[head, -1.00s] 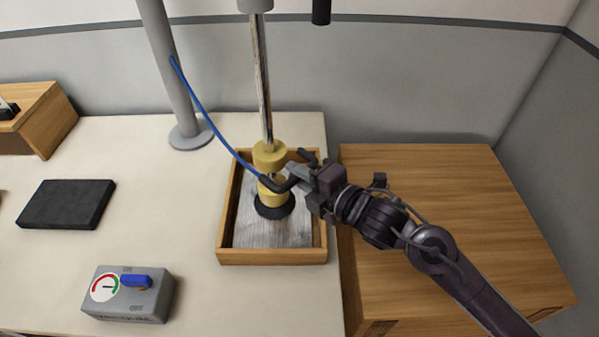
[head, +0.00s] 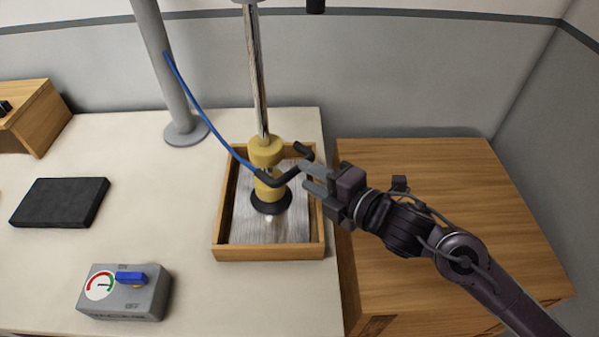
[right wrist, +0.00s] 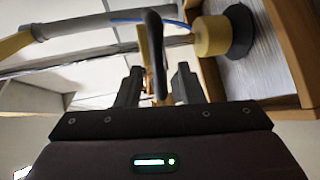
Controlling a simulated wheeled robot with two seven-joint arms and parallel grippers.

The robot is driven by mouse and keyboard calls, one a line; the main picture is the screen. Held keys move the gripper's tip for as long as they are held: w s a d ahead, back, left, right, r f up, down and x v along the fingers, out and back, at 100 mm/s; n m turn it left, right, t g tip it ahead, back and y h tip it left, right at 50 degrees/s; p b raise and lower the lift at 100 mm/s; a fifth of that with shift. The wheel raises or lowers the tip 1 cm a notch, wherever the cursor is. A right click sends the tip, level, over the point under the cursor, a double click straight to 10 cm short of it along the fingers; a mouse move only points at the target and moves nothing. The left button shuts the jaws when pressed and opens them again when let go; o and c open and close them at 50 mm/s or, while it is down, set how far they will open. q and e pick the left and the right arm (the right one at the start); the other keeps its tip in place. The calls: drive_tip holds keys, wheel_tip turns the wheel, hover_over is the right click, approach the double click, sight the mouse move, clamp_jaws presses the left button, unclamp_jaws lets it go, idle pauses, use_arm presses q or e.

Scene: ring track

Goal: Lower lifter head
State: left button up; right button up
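The yellow lifter head (head: 265,152) hangs on a vertical metal rod (head: 259,85), with a black suction cup (head: 271,202) at its bottom. The cup is down at the grey wood-grained plate (head: 242,215) in a wooden tray; I cannot tell whether it presses on it. A bent black handle (head: 292,172) sticks out to the right of the head. My right gripper (head: 308,178) is open at the handle's right side. In the right wrist view, the handle (right wrist: 155,45) shows between the two separated fingers (right wrist: 157,85). My left gripper is out of view.
The wooden tray (head: 268,253) stands at the table's right edge, beside a wooden cabinet (head: 430,170). A grey control box (head: 125,300) with gauge and blue lever is front left. A black pad (head: 60,202) lies left. A grey post (head: 168,70) carries a blue hose (head: 205,115).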

drive_tip(key=shift+v, duration=1.65)
